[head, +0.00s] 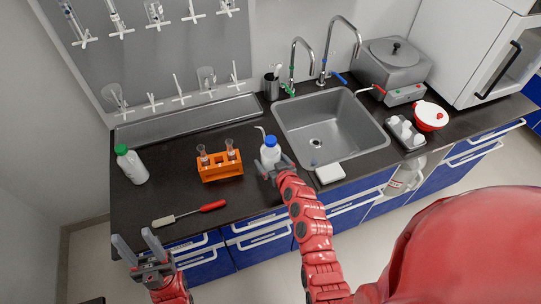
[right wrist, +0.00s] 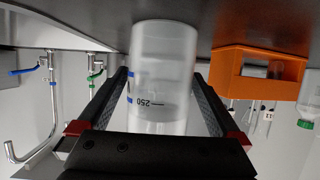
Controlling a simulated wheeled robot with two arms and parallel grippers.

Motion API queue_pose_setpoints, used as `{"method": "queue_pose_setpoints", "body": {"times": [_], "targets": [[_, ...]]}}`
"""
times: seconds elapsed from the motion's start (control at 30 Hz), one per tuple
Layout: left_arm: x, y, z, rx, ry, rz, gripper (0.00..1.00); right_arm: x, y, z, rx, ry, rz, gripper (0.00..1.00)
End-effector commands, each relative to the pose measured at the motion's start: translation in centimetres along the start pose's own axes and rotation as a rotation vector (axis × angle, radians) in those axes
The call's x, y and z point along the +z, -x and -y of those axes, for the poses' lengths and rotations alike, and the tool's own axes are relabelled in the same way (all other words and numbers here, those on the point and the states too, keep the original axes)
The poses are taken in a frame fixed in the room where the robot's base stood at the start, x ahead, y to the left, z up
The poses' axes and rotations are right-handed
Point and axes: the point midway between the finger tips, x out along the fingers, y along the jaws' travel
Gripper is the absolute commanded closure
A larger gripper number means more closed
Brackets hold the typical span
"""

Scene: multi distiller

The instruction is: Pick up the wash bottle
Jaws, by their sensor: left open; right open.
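The wash bottle (head: 270,152) is white with a blue cap and a thin spout. It stands upright on the dark counter, left of the sink. My right gripper (head: 273,167) is at the near side of the bottle, open. In the right wrist view, which is upside down, the translucent bottle body (right wrist: 163,75) with a 250 mark lies between the two open fingers (right wrist: 160,95). Whether the fingers touch it I cannot tell. My left gripper (head: 134,240) is open and empty near the counter's front left edge.
An orange tube rack (head: 220,171) stands just left of the wash bottle; it also shows in the right wrist view (right wrist: 230,72). A green-capped bottle (head: 132,167) is farther left. A red-handled tool (head: 190,214) lies in front. The sink (head: 335,125) and a white block (head: 330,173) are on the right.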

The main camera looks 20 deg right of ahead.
Motion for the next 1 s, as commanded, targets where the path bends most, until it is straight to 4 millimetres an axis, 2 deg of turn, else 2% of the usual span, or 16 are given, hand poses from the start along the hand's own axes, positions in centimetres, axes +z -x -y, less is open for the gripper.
{"method": "queue_pose_setpoints", "body": {"times": [0.33, 0.57, 1.0], "targets": [[-0.02, -0.12, 0.01, 0.000, 0.000, 0.000, 0.50, 0.06, -0.42, 0.01, 0.000, -0.001, 0.001, 0.02], [-0.02, -0.13, 0.00, 0.000, 0.000, 0.000, 0.50, 0.04, -0.41, 0.01, 0.000, -0.001, 0.001, 0.43], [0.04, 0.24, -0.01, 0.000, 0.000, 0.000, 0.50, -0.59, -0.21, 0.07, -0.002, 0.000, -0.003, 0.44]]}}
